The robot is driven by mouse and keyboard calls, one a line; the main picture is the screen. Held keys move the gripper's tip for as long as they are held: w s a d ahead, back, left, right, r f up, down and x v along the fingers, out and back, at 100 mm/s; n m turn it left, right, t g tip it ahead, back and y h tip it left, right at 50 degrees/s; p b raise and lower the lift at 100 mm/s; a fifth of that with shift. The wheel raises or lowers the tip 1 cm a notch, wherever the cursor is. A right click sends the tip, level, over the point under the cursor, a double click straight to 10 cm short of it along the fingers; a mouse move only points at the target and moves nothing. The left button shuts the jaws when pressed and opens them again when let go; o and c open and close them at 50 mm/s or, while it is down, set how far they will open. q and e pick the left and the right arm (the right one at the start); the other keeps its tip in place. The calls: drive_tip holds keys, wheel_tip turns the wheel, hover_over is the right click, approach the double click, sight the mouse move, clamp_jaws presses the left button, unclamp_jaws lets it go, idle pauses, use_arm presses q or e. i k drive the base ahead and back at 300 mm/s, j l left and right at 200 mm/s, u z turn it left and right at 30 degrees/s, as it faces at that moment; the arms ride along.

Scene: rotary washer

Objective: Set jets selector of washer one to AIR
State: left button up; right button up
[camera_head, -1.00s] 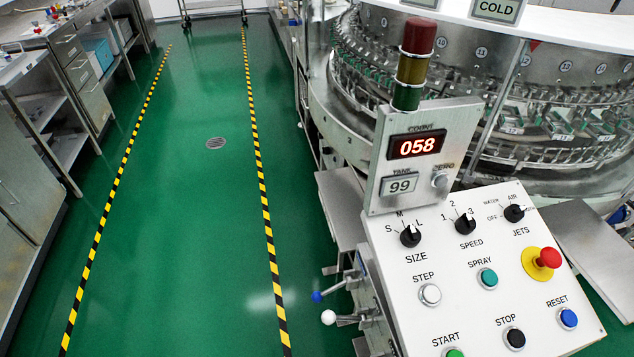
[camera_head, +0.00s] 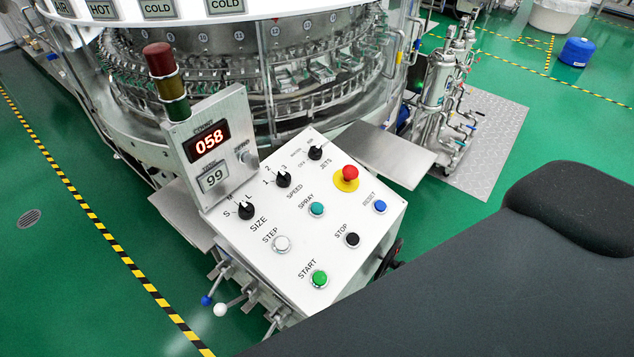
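The white control panel (camera_head: 331,225) of the washer (camera_head: 215,95) stands in the middle of the head view. The jets selector (camera_head: 315,152) is a small black knob at the panel's upper edge, above the word JETS. Small labels for OFF, WATER and AIR sit around it. Its pointer is too small to tell which label it is on. Neither of my grippers is in view. A large dark part, seemingly my own arm, fills the lower right and is apart from the knob in the picture.
The speed knob (camera_head: 283,179), size knob (camera_head: 246,209) and red emergency button (camera_head: 348,174) are nearby. A counter display (camera_head: 210,146) rises at the panel's left. A steel shelf (camera_head: 385,155) juts out behind the panel. Green floor (camera_head: 60,275) is clear at left.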

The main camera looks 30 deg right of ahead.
sight(315, 152)
drive_tip(key=k+l+z, duration=0.1)
drive_tip(key=z, duration=0.6)
